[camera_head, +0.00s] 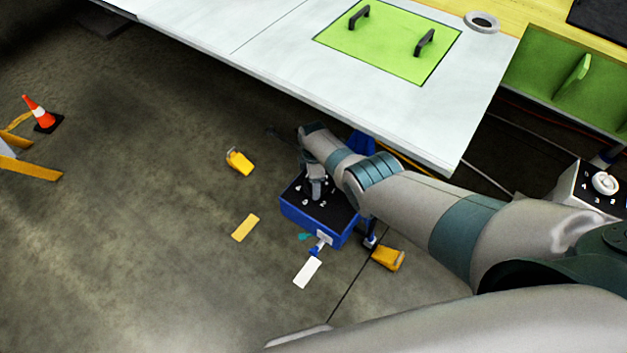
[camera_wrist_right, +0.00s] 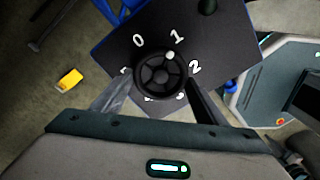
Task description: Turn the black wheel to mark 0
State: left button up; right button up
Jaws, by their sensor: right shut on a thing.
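The black wheel (camera_wrist_right: 162,76) sits on the black top plate (camera_wrist_right: 228,40) of a blue box (camera_head: 310,219). In the right wrist view, a white dot on its rim points at mark 1 (camera_wrist_right: 177,37). Mark 0 (camera_wrist_right: 138,40) lies to the left of that, and mark 2 (camera_wrist_right: 195,67) to the right. My right gripper (camera_wrist_right: 160,92) has a finger on each side of the wheel and is shut on it. In the head view my right gripper (camera_head: 316,190) hides most of the wheel. My left gripper is not in view.
A white-grey wing panel (camera_head: 260,50) with a green hatch (camera_head: 385,45) hangs above the box. Yellow blocks (camera_head: 239,162) and a white card (camera_head: 307,272) lie on the floor around it. A white wheel (camera_head: 605,182) stands on another box at the right.

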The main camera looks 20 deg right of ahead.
jog(key=n, duration=0.5)
jog(key=shift+s+n, duration=0.15)
jog(key=shift+n, duration=0.15)
jog(key=n, duration=0.5)
jog(key=shift+s+d, duration=0.15)
jog(key=shift+n, duration=0.3)
jog(key=o, duration=1.1)
jog(key=shift+c, duration=0.2)
jog(key=shift+r, duration=0.1)
jog(key=shift+r, duration=0.7)
notch_tip(320, 180, up, 4)
jog(key=shift+f+p, duration=0.2)
jog(key=shift+p, duration=0.35)
jog(key=shift+r, duration=1.2)
